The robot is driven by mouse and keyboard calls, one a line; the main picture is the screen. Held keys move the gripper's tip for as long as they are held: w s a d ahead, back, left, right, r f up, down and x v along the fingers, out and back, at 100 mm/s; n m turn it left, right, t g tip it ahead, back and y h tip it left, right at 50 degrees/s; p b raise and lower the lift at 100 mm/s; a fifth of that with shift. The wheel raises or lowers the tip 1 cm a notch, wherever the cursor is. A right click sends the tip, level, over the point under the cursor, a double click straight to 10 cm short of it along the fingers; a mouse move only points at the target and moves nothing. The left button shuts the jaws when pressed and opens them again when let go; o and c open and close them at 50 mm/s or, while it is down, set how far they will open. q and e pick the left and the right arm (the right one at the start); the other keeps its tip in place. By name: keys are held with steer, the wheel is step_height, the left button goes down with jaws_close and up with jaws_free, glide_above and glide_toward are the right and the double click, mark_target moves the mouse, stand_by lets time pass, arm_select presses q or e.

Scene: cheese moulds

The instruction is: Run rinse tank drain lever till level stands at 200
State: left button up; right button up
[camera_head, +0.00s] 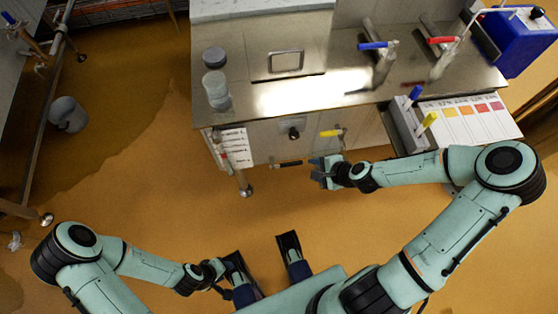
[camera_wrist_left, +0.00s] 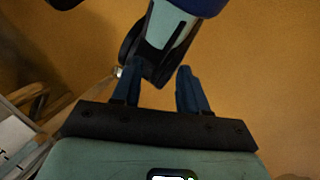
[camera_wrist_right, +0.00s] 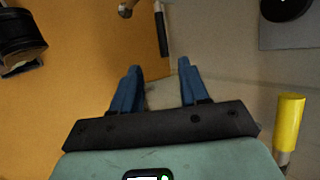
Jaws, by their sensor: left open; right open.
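Below the steel tank unit's front, a black-handled lever (camera_head: 288,164) sticks out; it also shows in the right wrist view (camera_wrist_right: 162,32). A yellow-handled lever (camera_head: 331,133) is above it to the right, and shows in the right wrist view (camera_wrist_right: 288,122). No readable label tells which one is the drain lever. A white card (camera_head: 236,146) with lines stands at the left front; no level can be read. My right gripper (camera_head: 318,172) is open and empty, just right of the black handle, apart from it. My left gripper (camera_wrist_left: 160,85) is open and empty, low over the floor.
A black knob (camera_head: 293,133) is on the front panel. Blue (camera_head: 373,45) and red (camera_head: 441,40) tap handles stand above the counter. A rack (camera_head: 404,124) with blue and yellow handles is beside a colour chart (camera_head: 468,120). A grey bucket (camera_head: 68,114) stands on otherwise open floor.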

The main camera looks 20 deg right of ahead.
mark_target(292, 164)
steer(key=b+x, duration=0.6)
steer(key=x, duration=0.5)
steer(key=shift+w+d+f, duration=0.1)
steer(key=shift+f, duration=0.1)
steer(key=shift+w+f+b, duration=0.4)
steer(key=shift+f+b, duration=0.05)
steer(key=shift+f, duration=0.05)
arm_select(q)
steer(key=w+a+f+n+t+y, duration=0.1)
steer(key=w+a+f+t, duration=0.1)
steer(key=w+a+f, duration=0.3)
step_height(292, 164, down, 4)
steer(key=shift+w+f, duration=0.1)
steer(key=shift+w, duration=0.65)
arm_select(e)
steer(key=shift+w+a+f, duration=0.15)
steer(key=shift+w+a, duration=0.05)
steer(key=shift+a, duration=0.05)
jaws_close()
